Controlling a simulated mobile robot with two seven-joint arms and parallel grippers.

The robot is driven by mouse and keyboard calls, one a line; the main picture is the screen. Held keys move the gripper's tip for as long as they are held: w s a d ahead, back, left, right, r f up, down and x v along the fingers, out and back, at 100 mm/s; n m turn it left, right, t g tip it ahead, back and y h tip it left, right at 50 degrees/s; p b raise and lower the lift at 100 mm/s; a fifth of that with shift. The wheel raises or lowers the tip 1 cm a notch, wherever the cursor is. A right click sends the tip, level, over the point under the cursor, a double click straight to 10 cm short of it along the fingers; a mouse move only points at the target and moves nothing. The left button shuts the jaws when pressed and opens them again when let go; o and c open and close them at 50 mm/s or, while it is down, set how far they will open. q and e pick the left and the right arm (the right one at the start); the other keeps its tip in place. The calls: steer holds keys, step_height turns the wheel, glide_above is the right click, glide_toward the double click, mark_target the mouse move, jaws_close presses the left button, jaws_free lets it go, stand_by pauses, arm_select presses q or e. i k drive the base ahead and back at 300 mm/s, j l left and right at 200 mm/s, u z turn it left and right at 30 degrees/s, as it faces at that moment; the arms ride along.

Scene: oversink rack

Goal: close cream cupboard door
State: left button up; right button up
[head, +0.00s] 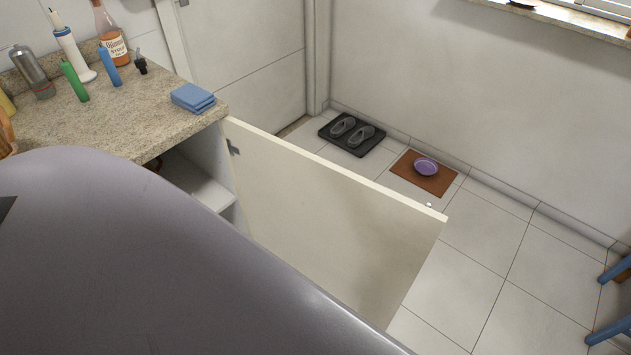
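The cream cupboard door (325,228) stands wide open in the middle of the head view. It is hinged at the right end of the counter cabinet and swings out over the floor to the right. A small pale knob (429,205) shows near its far top corner. Behind my grey body part at lower left, the open cabinet (197,180) shows a white shelf; the rest of its inside is hidden. Neither of my grippers is in view.
The granite counter (140,125) holds a folded blue cloth (193,98), a syrup bottle (113,45) and candles. A black tray with slippers (351,134) and a brown mat (408,176) with a purple bowl (426,167) lie on the floor. Tiled floor right of the door is clear; blue legs (612,325) stand far right.

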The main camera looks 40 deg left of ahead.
mark_target(365, 243)
steer(key=l+u, duration=0.25)
steer(key=u, duration=0.2)
steer(key=l+u, duration=0.65)
steer(key=u, duration=0.15)
steer(key=i+l+u, duration=0.1)
steer(key=l+u, duration=1.35)
steer(key=l, duration=0.25)
steer(key=l+u, duration=0.35)
steer(key=l, duration=0.4)
steer(key=l+u, duration=0.4)
steer(key=l, duration=0.4)
steer(key=l+u, duration=0.4)
steer(key=l, duration=0.25)
steer(key=u, duration=0.25)
